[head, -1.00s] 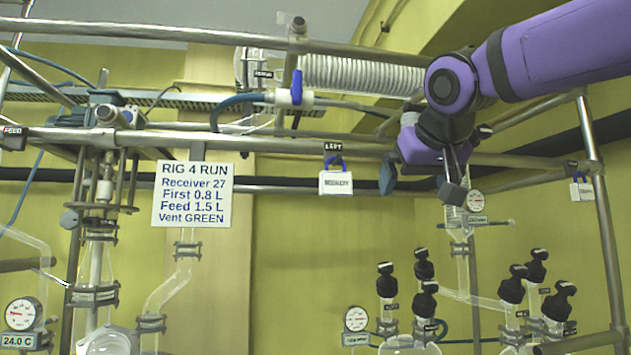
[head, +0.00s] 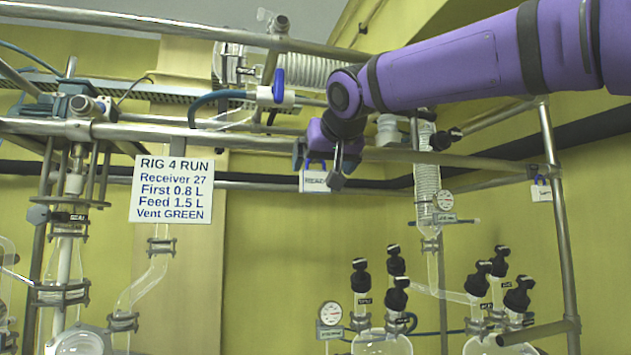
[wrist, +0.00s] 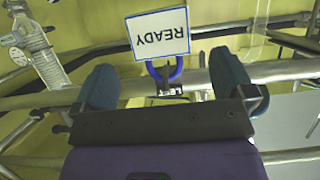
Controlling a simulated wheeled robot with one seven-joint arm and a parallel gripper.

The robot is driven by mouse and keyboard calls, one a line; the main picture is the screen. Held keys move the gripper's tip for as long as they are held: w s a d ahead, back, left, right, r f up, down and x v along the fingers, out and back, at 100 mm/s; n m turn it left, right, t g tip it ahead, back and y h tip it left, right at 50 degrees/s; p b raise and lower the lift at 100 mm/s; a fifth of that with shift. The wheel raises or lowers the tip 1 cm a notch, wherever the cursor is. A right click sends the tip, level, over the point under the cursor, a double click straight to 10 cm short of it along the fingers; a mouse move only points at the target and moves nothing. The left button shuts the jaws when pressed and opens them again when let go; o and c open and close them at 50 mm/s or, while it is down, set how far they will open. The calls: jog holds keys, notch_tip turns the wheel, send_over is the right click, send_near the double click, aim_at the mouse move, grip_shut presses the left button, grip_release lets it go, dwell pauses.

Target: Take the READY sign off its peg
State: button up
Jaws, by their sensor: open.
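The READY sign (wrist: 158,34) is a white plate with a blue border and a blue loop (wrist: 166,72) at its edge. In the wrist view it appears upside down, and its loop lies between my two fingers. My gripper (wrist: 163,78) is open, with one blue-grey finger on each side of the loop and nothing held. In the head view my gripper (head: 318,165) is in front of the sign (head: 313,183), which hangs at the rail and is partly covered. The peg is hidden there, and I cannot tell whether the fingers touch the loop.
A horizontal metal rail (head: 450,160) runs behind my gripper. A RIG 4 RUN board (head: 172,189) hangs to the left. A second small white sign (head: 541,191) hangs at the right. Glass vessels with black caps (head: 397,293) stand below. A coiled glass condenser (head: 428,190) is close on the right.

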aim_at(317, 173)
jog(key=x, duration=0.4)
jog(key=shift+w+a, duration=0.2)
jog(key=shift+w, duration=0.05)
jog(key=c, duration=1)
jog(key=shift+r, duration=0.75)
jog(key=shift+s, duration=0.1)
jog(key=shift+s+d, duration=0.15)
jog(key=shift+s, duration=0.2)
jog(key=shift+s+d, duration=0.1)
jog(key=shift+s, duration=0.15)
